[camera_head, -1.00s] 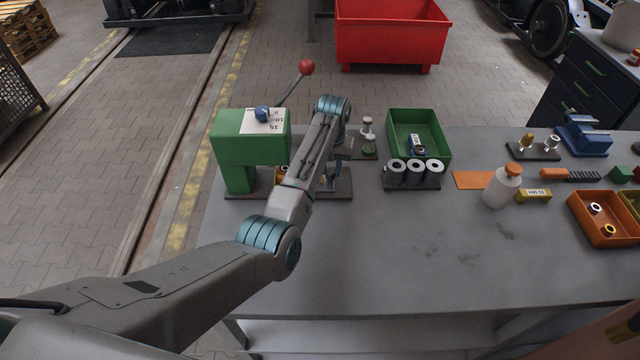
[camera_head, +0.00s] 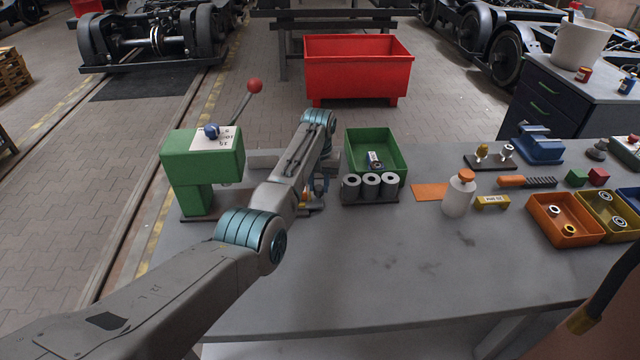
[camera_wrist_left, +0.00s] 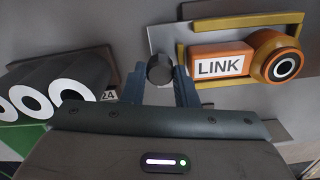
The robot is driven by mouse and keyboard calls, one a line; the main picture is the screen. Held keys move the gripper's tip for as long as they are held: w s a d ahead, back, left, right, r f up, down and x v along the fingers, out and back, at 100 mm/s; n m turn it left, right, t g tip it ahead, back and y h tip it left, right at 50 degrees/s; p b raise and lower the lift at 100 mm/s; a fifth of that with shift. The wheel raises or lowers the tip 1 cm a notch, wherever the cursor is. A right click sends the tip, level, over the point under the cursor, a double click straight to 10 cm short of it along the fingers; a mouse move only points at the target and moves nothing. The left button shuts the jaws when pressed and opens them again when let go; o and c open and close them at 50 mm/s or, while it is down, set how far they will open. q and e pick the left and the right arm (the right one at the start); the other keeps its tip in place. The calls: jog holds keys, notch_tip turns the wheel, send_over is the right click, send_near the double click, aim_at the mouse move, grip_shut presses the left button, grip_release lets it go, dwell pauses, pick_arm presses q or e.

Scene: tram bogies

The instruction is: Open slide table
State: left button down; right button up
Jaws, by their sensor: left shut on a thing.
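My left gripper (camera_head: 318,184) is at the right of the green press (camera_head: 202,165), low over the bench. In the left wrist view, its fingers (camera_wrist_left: 160,82) are shut on a dark round knob (camera_wrist_left: 160,68) at the edge of the slide table's grey plate (camera_wrist_left: 172,38). On that plate, an orange part labelled LINK (camera_wrist_left: 220,66) with a round bush sits in a yellow frame (camera_wrist_left: 250,20). In the head view, my arm hides most of the slide table; a bit of orange (camera_head: 306,196) shows beside the gripper. My right gripper is not in view.
Three grey rolls (camera_head: 371,186) stand just right of the gripper, before a green bin (camera_head: 376,147). A white bottle (camera_head: 459,195), a file with an orange handle (camera_head: 526,182) and orange bin (camera_head: 562,222) are farther right. The bench front (camera_head: 370,265) is clear.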

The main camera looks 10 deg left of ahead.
pick_arm(q)
jog(key=c, duration=1.4)
grip_release()
jog(key=shift+r, duration=0.1)
jog(key=shift+d, duration=0.15)
jog(key=shift+r, duration=0.1)
notch_tip(320, 180, up, 11)
jog(key=b, duration=0.3)
jog(key=shift+f, duration=0.2)
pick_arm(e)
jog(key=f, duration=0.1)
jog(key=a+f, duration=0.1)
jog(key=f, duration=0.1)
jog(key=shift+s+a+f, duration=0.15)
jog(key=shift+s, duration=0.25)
